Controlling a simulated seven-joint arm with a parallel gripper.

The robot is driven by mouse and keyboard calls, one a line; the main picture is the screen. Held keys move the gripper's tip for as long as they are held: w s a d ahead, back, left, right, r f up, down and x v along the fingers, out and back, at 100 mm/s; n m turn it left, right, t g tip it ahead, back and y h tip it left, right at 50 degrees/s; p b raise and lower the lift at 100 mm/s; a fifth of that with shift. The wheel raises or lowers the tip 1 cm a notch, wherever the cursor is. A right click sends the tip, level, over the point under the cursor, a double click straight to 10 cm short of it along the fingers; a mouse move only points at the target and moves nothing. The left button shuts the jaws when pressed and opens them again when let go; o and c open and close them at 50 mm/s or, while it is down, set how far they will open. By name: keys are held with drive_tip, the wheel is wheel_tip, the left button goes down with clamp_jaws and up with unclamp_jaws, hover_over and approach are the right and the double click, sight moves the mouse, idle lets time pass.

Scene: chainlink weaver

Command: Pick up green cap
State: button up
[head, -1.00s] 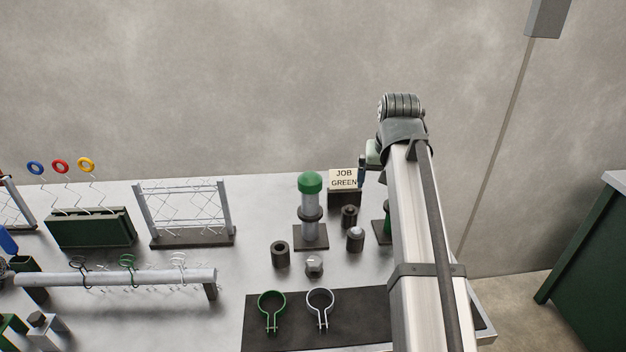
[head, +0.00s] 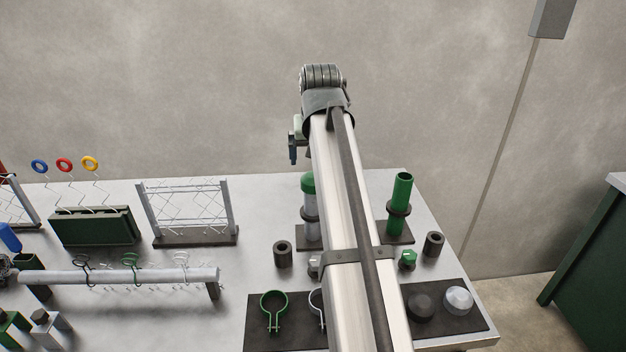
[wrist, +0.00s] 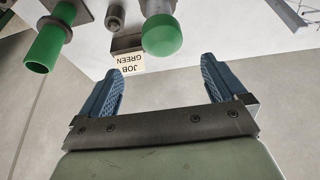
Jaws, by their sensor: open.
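The green cap (head: 308,183) is a dome on top of a grey upright post (head: 309,205). My arm partly covers them in the head view. The green cap (wrist: 162,36) also shows near the top middle of the wrist view, apart from my fingers and just beyond the gap between them. My gripper (wrist: 164,68) has two blue fingers spread wide with nothing between them. In the head view a blue finger shows above and slightly left of the cap.
A green post (head: 401,200) stands right of my arm. A dark cap (head: 420,306) and a pale cap (head: 459,299) lie on a black mat (head: 446,327). Wire racks and a horizontal rail (head: 120,277) stand at left.

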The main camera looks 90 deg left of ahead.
drive_tip(key=x, duration=0.2)
drive_tip(key=shift+a+f, duration=0.2)
drive_tip(key=shift+f, duration=0.15)
drive_tip(key=shift+s+d+x, duration=0.1)
drive_tip(key=shift+d+x, duration=0.05)
drive_tip(key=shift+x, duration=1.15)
drive_tip(key=shift+s+d+x, duration=0.1)
drive_tip(key=shift+d+x, duration=0.05)
drive_tip(key=shift+x, duration=1.2)
drive_tip(key=c, duration=1.1)
